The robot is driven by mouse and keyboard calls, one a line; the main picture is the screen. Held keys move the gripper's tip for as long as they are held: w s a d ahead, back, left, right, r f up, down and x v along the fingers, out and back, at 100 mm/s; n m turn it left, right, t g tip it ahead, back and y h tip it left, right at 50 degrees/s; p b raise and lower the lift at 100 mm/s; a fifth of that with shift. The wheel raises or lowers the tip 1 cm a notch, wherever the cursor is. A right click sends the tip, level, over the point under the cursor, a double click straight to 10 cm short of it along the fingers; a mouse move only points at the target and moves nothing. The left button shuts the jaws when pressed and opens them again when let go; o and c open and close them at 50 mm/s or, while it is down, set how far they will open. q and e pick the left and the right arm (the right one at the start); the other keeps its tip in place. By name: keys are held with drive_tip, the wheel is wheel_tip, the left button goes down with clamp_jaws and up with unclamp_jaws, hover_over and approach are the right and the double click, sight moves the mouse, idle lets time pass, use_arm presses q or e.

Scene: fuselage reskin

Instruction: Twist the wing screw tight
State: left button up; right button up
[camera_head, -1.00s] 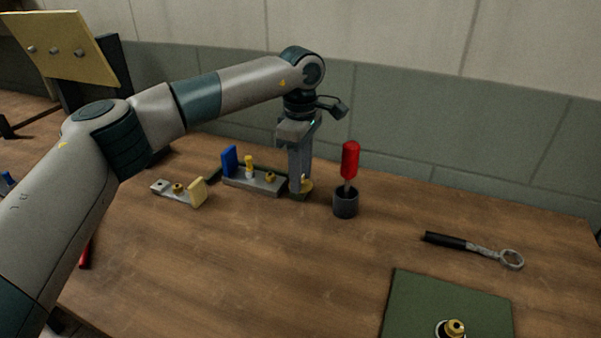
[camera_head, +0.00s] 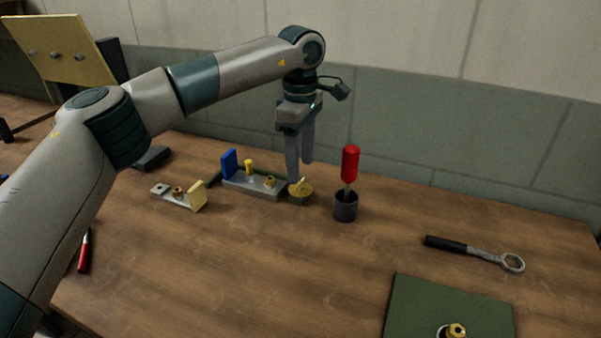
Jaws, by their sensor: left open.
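The brass wing screw (camera_head: 301,184) stands on a small round base with a dark green side, at the right end of the grey fixture bar (camera_head: 250,183). My left gripper (camera_head: 300,171) points straight down just above it. Its two fingers are apart and nothing is held between them. The near finger's tip comes close to the screw's left side, and I cannot tell whether it touches. My right gripper is not in view.
A red-handled screwdriver (camera_head: 350,165) stands in a dark cup (camera_head: 345,206) just right of the screw. A small bracket (camera_head: 180,196) lies to the left. A ring wrench (camera_head: 477,253) and a green mat (camera_head: 430,305) are at the right. The front middle of the table is clear.

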use_arm(q)
wheel_tip(320, 180, up, 13)
idle(0.4)
drive_tip(key=shift+r, duration=0.1)
